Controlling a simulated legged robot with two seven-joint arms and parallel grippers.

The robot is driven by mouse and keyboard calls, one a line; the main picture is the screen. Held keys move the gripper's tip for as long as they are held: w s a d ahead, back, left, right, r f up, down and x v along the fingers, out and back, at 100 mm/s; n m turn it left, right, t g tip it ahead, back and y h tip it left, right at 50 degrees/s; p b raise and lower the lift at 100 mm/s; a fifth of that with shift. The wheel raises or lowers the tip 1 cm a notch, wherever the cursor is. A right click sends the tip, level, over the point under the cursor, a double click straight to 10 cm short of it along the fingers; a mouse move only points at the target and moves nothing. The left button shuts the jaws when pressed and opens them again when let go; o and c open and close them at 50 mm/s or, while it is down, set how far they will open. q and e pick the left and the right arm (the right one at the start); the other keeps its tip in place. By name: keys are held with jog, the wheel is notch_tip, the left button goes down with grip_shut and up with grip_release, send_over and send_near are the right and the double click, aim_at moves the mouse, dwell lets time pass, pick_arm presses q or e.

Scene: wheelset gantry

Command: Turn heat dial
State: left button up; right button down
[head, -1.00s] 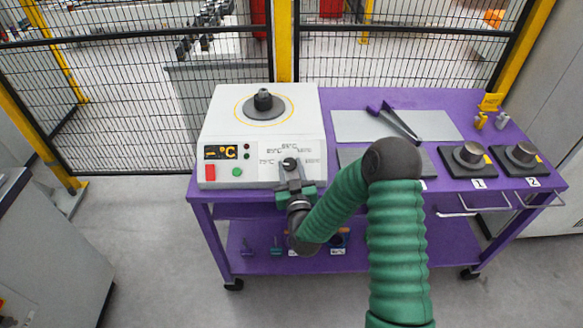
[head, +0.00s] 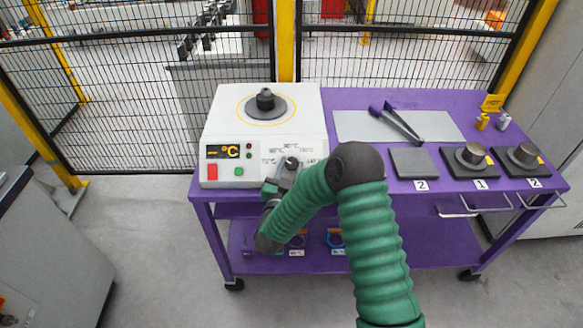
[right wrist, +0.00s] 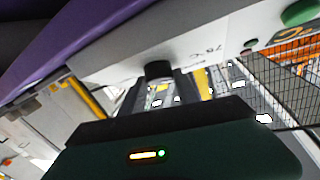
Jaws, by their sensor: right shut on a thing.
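The heat dial (head: 291,163) is a small dark knob on the front of a white heater unit (head: 218,125), with printed temperature marks around it. My right gripper (head: 284,176) is at the dial from the front and shut on it. In the right wrist view the dial (right wrist: 158,69) shows as a dark knob between the fingertips (right wrist: 160,80). The dial's pointer is too small to read. The heater's display (head: 222,152) shows a dash and °C in orange. My left gripper is not in view.
The heater stands at the left of a purple cart (head: 345,98). A red button (head: 212,173) and a green button (head: 239,171) sit left of the dial. Tongs (head: 398,122) lie on a grey plate. Numbered pads (head: 415,162) stand at the right. A mesh fence (head: 130,110) is behind.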

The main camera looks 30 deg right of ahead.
jog(key=shift+a+f+m+g+h, duration=0.1)
jog(key=shift+m+g+h, duration=0.25)
jog(key=shift+m+g, duration=0.35)
jog(key=shift+a+f+m+g+h, duration=0.1)
jog(key=shift+m+g+h, duration=0.35)
jog(key=shift+m, duration=0.45)
jog(key=shift+g, duration=0.25)
jog(key=c, duration=1.3)
grip_release()
jog(key=o, duration=0.4)
jog(key=shift+w+d, duration=0.1)
jog(key=shift+w, duration=0.05)
jog(key=shift+r, duration=0.1)
